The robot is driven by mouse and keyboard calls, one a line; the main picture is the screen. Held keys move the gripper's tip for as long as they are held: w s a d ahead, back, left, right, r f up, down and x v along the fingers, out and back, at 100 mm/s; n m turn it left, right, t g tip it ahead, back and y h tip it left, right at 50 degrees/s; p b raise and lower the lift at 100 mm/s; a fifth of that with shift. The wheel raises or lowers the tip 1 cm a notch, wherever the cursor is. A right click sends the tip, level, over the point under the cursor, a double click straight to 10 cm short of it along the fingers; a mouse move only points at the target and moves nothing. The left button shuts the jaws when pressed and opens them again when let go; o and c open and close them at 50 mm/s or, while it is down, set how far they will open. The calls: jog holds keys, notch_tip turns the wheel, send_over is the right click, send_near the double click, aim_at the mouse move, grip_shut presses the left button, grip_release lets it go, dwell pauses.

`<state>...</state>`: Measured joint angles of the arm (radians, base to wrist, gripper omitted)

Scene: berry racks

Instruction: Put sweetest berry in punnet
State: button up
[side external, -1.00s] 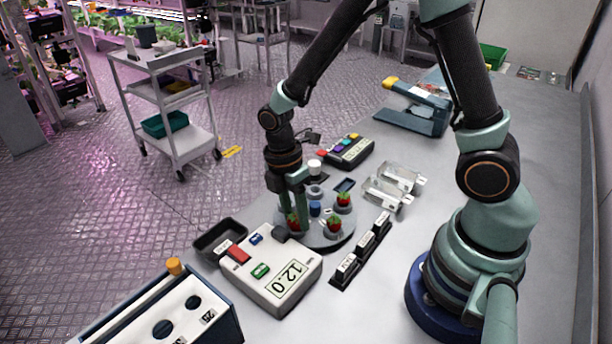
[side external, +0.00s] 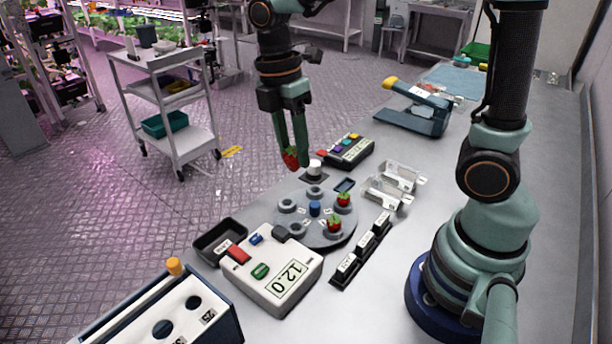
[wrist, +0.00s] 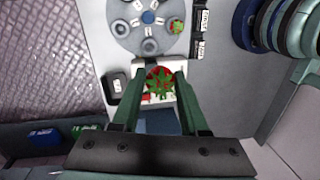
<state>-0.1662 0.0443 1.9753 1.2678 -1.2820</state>
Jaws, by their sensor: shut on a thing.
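My gripper (side external: 292,156) is shut on a red strawberry (side external: 291,159) with green leaves, held in the air above and behind the grey round turntable (side external: 315,238). The wrist view shows the held strawberry (wrist: 160,78) between my fingertips. Two other berries sit on the turntable: one at its right (side external: 344,200) and one at its front right (side external: 334,225). Several turntable cups are empty. Two clear containers (side external: 402,176) that look like punnets stand right of the turntable. The white meter (side external: 270,270) in front reads 12.0.
A small black tray (side external: 220,240) lies left of the meter. A row of black labelled blocks (side external: 362,248) stands right of the turntable. A button box (side external: 347,151) and a blue yellow-handled device (side external: 415,108) stand behind. A holed box (side external: 165,312) fills the front left.

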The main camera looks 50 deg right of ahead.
aim_at(293, 149)
notch_tip(293, 149, up, 4)
jog(key=shift+f, duration=0.25)
jog(key=shift+d, duration=0.35)
jog(key=shift+s+d+f+m+y, duration=0.15)
jog(key=shift+s+d+f+m, duration=1.2)
jog(key=shift+d+f, duration=1.95)
jog(key=shift+s+d+f+m+y, duration=0.2)
jog(key=shift+s+d+f+m, duration=1.15)
jog(key=shift+d+f, duration=1.95)
jog(key=shift+s+d+f+m+y, duration=0.15)
jog(key=shift+s+d+f+m, duration=0.65)
jog(key=shift+d+f+m, duration=2.35)
jog(key=d+n, duration=0.1)
jog(key=d+r+n, duration=0.1)
jog(key=shift+r+n, duration=0.25)
jog(key=shift+n, duration=0.1)
jog(key=o, duration=0.7)
jog(key=shift+o, duration=0.2)
